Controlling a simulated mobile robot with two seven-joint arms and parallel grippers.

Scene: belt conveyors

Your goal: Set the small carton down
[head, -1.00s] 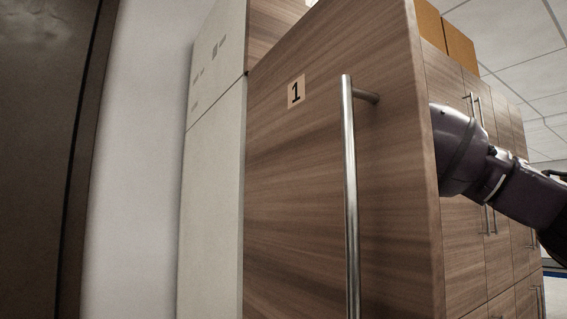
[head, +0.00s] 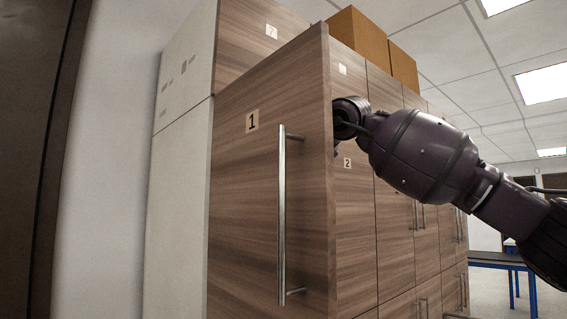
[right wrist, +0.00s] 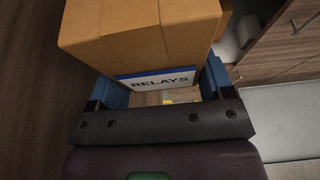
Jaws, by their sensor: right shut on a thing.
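My right gripper (right wrist: 160,88) shows in the right wrist view, with its blue fingers on both sides of a brown carton (right wrist: 140,40). It is shut on this carton, which has a white label (right wrist: 163,81) with a blue stripe reading RELAYS. A wood-coloured surface shows in the gap below the label; I cannot tell whether the carton touches it. In the head view my right arm comes in from the right, and its gripper and the carton are hidden behind the wooden door marked 1 (head: 255,200). My left gripper is in neither view.
The door has a long metal handle (head: 281,215) and stands out in front of the wooden cabinets (head: 395,235). Larger brown boxes (head: 358,38) sit on top of the cabinets. A blue-legged table (head: 500,262) stands at the right, with open floor around it.

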